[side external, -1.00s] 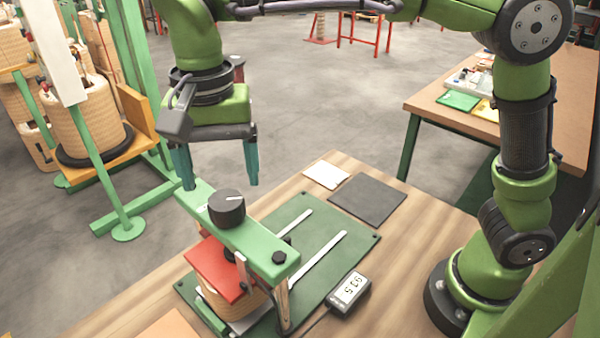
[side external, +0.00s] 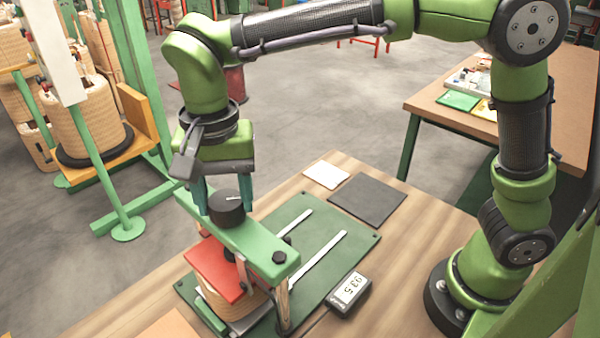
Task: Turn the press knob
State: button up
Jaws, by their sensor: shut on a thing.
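The press knob (side external: 227,209) is a black round knob with a white mark on its top. It sits on the green crossbar (side external: 258,237) of the press. My gripper (side external: 224,200) is lowered to the knob, with one teal finger on each side, shut on it. Under the crossbar, a red plate (side external: 214,268) lies on top of a tan coil (side external: 228,303), which is partly hidden by the plate and the press post.
The press stands on a green base plate (side external: 320,265) with two pale rails. A small gauge (side external: 349,294) reads about 93.5. A dark grey mat (side external: 367,200) and a white card (side external: 326,175) lie behind on the wooden bench.

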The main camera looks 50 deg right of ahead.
aim_at(225, 199)
jog(key=shift+c, duration=0.4)
jog(key=shift+m, duration=1.1)
jog(key=o, duration=1)
jog(key=shift+o, duration=0.2)
notch_tip(225, 199, up, 17)
